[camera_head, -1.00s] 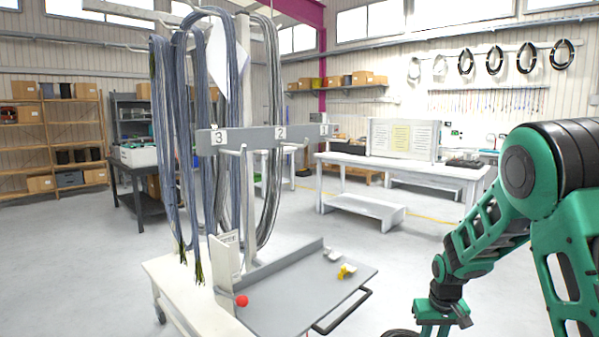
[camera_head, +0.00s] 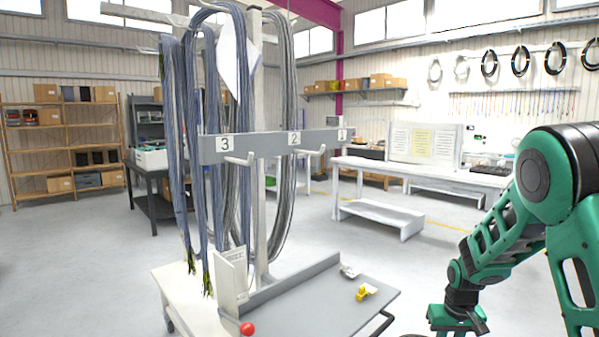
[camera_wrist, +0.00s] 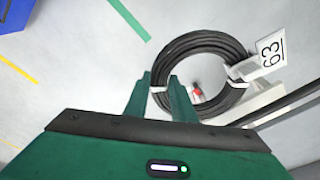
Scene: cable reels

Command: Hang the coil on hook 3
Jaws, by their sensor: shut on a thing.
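The black coil (camera_wrist: 203,42) is a round bundle with white ties and a white tag (camera_wrist: 270,52) reading 63. My gripper (camera_wrist: 161,83) is shut on the coil's left side in the wrist view. In the head view my gripper (camera_head: 458,318) is low at the right, right of the trolley; the coil is mostly out of frame there. Hook 3 (camera_head: 240,159) is a pale prong under the number 3 label (camera_head: 225,143) on the grey crossbar (camera_head: 265,144). It looks empty at the front. Hook 2 (camera_head: 312,152) also looks empty.
Long blue-grey cable bundles (camera_head: 205,110) hang behind the crossbar. The trolley's grey tray (camera_head: 320,300) holds a yellow item (camera_head: 366,291) under the hooks. A red ball (camera_head: 247,328) sits at its front. A white bench (camera_head: 440,177) stands behind; open floor lies between.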

